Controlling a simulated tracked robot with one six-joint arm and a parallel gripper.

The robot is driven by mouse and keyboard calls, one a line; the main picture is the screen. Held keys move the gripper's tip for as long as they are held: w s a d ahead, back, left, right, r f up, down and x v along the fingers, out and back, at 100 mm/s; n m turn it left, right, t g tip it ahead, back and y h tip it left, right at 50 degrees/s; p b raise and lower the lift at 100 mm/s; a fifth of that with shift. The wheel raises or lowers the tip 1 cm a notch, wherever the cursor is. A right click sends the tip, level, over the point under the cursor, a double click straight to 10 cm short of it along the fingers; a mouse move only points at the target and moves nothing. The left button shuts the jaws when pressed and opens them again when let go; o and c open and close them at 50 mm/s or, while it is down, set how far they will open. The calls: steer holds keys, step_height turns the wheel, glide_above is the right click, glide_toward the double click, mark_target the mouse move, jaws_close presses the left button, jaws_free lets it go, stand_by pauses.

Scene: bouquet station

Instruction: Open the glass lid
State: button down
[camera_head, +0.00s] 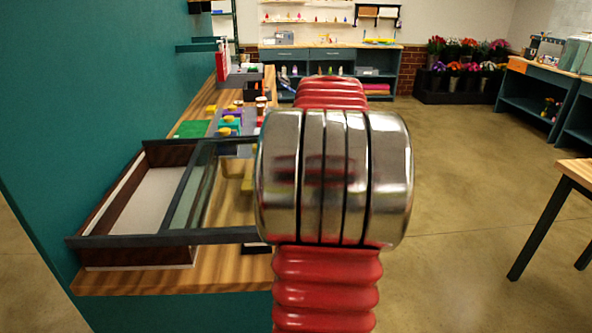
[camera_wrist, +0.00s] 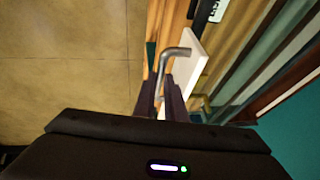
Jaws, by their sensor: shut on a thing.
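The glass lid (camera_head: 187,200) has a dark frame and lies over a dark wooden case (camera_head: 128,256) with a pale inside, at the left in the head view. My arm hides the lid's right end there. In the wrist view my gripper (camera_wrist: 161,84) has its two dark fingers closed around a bent metal handle (camera_wrist: 180,51). A white block (camera_wrist: 187,70) is right beside the handle. Framed strips that look like the case and lid (camera_wrist: 262,62) run along the right. My gripper is hidden behind my arm in the head view. How far the lid stands open I cannot tell.
The wooden counter (camera_head: 180,281) carries the case, with several coloured items and a green mat (camera_head: 191,129) farther back. A teal wall (camera_head: 90,90) borders it on the left. Open floor (camera_head: 460,170) lies right of my arm, with a wooden table (camera_head: 577,170) at the far right.

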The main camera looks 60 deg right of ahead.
steer(key=c, duration=1.8)
jaws_free()
steer(key=shift+r, duration=0.1)
steer(key=v, duration=1.3)
steer(key=shift+r, duration=0.3)
steer(key=shift+s+a, duration=0.1)
